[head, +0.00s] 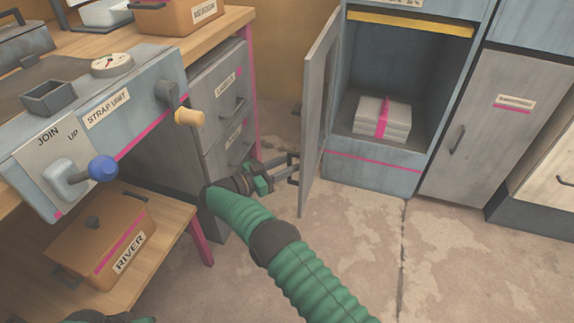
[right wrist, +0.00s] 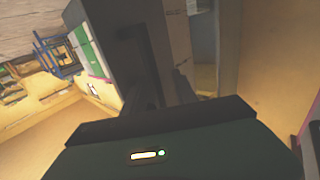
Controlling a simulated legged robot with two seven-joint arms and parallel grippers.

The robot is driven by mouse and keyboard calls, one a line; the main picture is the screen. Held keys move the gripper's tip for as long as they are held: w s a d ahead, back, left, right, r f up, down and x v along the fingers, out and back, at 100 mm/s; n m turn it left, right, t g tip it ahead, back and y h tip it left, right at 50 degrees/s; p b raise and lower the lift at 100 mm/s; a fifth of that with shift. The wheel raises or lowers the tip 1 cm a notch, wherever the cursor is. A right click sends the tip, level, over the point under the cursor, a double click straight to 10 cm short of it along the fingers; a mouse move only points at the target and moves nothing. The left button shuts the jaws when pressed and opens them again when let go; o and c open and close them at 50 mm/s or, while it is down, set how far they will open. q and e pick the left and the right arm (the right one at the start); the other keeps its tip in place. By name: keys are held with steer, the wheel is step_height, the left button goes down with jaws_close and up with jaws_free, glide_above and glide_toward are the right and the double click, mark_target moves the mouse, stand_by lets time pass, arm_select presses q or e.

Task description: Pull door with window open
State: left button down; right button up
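A grey door (head: 318,115) stands swung out from the blue cabinet (head: 372,172), seen nearly edge-on in the head view. The cabinet's interior is exposed, with a stack of pale plates (head: 369,118) bound by a pink band. My right gripper (head: 294,168) is left of the door, close to its lower outer face. Its fingers look apart; contact with the door is unclear. The right wrist view is dark and shows the fingers only dimly. My left gripper is out of view; only arm parts show at the bottom left.
Grey drawers (head: 221,85) and a wooden bench (head: 230,20) stand left of the gripper. A strap unit (head: 125,95) with a blue-knobbed lever is at the left. A closed grey cabinet door (head: 485,125) is at the right. The floor (head: 350,245) ahead is clear.

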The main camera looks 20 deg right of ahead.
steer(key=shift+a, duration=0.15)
steer(key=s+a+b, duration=0.2)
steer(key=a+b, duration=0.5)
steer(key=a, duration=0.5)
steer(key=shift+d+f, duration=0.1)
